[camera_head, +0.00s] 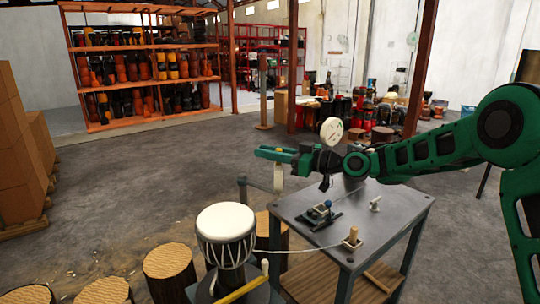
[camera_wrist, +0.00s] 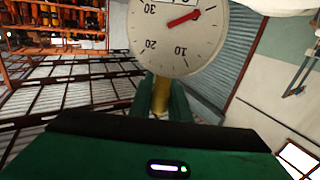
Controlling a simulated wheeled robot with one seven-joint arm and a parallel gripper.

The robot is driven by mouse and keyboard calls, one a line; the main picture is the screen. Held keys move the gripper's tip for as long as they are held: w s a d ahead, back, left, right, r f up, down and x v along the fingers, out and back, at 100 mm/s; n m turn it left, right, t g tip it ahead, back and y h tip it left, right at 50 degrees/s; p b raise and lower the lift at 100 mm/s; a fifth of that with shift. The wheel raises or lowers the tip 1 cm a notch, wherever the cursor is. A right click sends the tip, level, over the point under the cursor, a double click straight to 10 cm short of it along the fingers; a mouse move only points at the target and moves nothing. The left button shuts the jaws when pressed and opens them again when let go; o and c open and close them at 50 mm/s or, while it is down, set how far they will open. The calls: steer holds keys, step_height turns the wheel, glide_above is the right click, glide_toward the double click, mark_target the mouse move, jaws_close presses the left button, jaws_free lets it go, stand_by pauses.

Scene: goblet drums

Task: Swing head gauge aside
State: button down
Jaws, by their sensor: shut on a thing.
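My gripper (camera_head: 268,153) reaches in from the right and is shut on a pale upright handle (camera_head: 278,178) that shows below its jaws. In the wrist view a yellow stem (camera_wrist: 160,95) stands between the green fingers. A round white dial (camera_wrist: 178,30) with a red needle shows above that stem. In the head view a white dial (camera_head: 331,130) shows just above my wrist; I cannot tell how it joins the handle. The goblet drum (camera_head: 225,235) with its white head stands upright at lower middle, left of and below my gripper.
A grey metal table (camera_head: 320,230) stands right of the drum, carrying a small blue-knobbed clamp (camera_head: 322,210) and a wooden block with a peg (camera_head: 352,238). Log stools (camera_head: 168,268) line the front left. Orange drum racks (camera_head: 140,70) stand at the back.

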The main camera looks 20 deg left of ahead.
steer(key=shift+w+d+f, duration=0.1)
steer(key=shift+w+d, duration=0.1)
steer(key=shift+w, duration=0.15)
stand_by(0.5)
steer(key=c, duration=1.6)
jaws_free()
steer(key=shift+c, duration=0.2)
steer(key=s+d, duration=0.1)
steer(key=d, duration=0.9)
steer(key=shift+s+d, duration=0.3)
steer(key=shift+s, duration=0.05)
